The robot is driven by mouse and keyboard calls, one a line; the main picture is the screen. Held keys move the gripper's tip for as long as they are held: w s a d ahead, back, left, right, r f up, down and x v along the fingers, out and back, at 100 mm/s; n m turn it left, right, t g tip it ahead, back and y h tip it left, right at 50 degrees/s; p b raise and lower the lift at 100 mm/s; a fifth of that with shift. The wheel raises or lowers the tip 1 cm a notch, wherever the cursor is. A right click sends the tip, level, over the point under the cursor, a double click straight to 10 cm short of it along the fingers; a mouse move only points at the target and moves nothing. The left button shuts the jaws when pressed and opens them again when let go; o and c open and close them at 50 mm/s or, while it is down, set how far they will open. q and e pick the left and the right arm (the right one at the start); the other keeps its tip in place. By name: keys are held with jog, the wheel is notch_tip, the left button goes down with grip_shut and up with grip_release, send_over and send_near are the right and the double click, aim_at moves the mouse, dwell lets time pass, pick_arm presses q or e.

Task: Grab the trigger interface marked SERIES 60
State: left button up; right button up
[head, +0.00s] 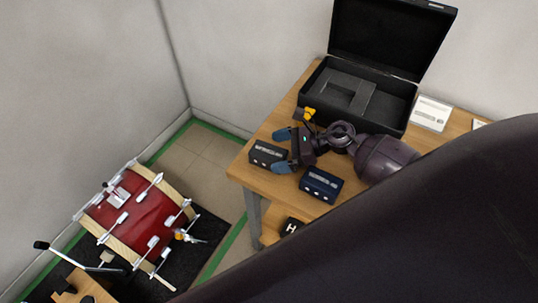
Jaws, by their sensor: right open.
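Two small box-shaped devices lie on the wooden table: a black one (268,154) near the left edge and a dark blue one (321,185) to its right and nearer. Both carry pale label strips, too small to read, so I cannot tell which is marked SERIES 60. My right gripper (281,151) is open, its blue-grey fingertips pointing left at the black device's right end, one on the far side and one on the near side. I cannot tell whether they touch it. The blue device is apart, just right of the near finger. My left gripper is not in view.
An open black case (352,91) with a foam insert stands at the table's back. A white box (431,113) lies right of it. A yellow-and-black item (306,113) is by the case. A red drum (135,213) stands on the floor at left. My dark arm hides the lower right.

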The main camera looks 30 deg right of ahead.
jog(key=shift+x, duration=0.9)
jog(key=c, duration=1.4)
